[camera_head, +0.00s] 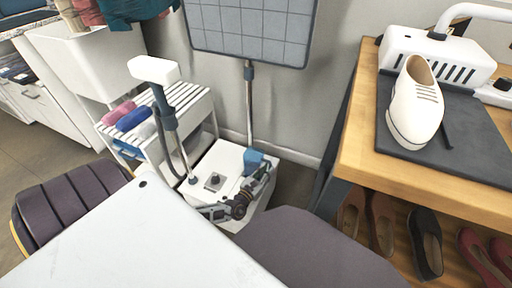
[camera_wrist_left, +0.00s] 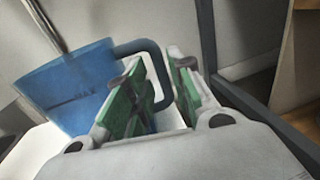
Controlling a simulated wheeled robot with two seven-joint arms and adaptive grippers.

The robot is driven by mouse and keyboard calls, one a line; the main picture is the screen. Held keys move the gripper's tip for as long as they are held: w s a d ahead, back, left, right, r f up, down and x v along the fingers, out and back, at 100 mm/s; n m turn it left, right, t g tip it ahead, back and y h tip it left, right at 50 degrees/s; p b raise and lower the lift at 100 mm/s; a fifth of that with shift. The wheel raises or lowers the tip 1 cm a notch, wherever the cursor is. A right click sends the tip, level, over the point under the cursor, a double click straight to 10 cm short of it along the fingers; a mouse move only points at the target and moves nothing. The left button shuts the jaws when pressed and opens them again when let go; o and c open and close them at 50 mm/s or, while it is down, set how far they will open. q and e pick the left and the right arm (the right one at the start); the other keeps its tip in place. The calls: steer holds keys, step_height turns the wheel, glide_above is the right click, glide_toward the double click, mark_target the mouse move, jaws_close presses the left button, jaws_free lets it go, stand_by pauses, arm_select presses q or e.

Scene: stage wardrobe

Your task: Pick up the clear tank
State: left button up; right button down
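The tank (camera_head: 254,160) is a translucent blue vessel on the white base unit (camera_head: 217,171) in the head view. In the left wrist view the tank (camera_wrist_left: 72,88) fills the left side, with its blue loop handle curving toward the fingers. My left gripper (camera_head: 262,175) is right at the tank's handle side. In the left wrist view its two green-padded fingers (camera_wrist_left: 162,85) are apart, and part of the handle shows between them. The left finger hides some of the handle, and I cannot tell whether either pad touches it. My right gripper is in neither view.
A metal pole with a grey grid board (camera_head: 252,30) rises behind the base. A slatted white rack (camera_head: 185,98) with rolled cloths stands to its left. A wooden table (camera_head: 358,150) with a white shoe (camera_head: 415,105) is at right, with shoes below.

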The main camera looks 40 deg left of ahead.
mark_target(270, 167)
arm_select(q)
steer(key=shift+w+b, duration=0.45)
steer(key=shift+w, duration=1.1)
jaws_close()
